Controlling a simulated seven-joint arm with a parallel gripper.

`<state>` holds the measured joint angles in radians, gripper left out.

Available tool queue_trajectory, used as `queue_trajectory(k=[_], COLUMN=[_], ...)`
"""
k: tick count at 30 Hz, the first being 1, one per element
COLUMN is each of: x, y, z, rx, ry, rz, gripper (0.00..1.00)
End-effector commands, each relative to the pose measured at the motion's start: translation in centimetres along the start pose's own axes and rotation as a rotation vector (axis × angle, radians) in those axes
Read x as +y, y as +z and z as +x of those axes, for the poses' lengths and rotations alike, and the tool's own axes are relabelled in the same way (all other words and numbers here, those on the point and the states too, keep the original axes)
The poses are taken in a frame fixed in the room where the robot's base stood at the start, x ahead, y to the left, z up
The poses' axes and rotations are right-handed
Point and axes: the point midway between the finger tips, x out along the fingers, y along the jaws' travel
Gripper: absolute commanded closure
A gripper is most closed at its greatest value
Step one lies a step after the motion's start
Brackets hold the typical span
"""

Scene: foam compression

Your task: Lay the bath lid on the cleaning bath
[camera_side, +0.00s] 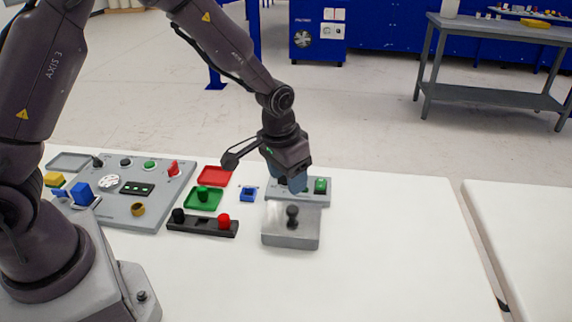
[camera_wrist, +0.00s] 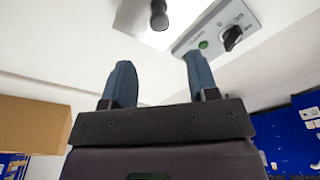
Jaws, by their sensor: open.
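The cleaning bath (camera_side: 290,241) is a grey metal box on the white table, right of centre in the side view. The bath lid (camera_side: 272,213), a flat silver plate with a black knob, appears to lie on top of it. In the wrist view the lid (camera_wrist: 132,14) shows at the top edge, partly cut off, with its knob upright. My gripper (camera_wrist: 157,62) has its blue fingers spread with nothing between them. In the side view my gripper (camera_side: 291,186) is just behind the bath, over a grey control panel (camera_side: 313,199), apart from the knob.
The control panel carries a green button (camera_side: 320,186) and a black rotary switch (camera_wrist: 232,37). The table right of the bath is clear.

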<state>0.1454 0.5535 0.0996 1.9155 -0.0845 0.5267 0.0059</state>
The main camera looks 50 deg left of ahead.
Motion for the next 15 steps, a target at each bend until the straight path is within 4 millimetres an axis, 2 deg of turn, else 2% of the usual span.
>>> queue_trajectory(k=[3,12,15], x=[0.0,0.0,-0.2], y=[-0.1,0.1,0.4], z=[-1.8,-3.1,-5.1], rx=[0.003,0.003,0.024], ry=[0.0,0.001,0.009], rz=[0.001,-0.001,-0.005], gripper=[0.46,0.46,0.46])
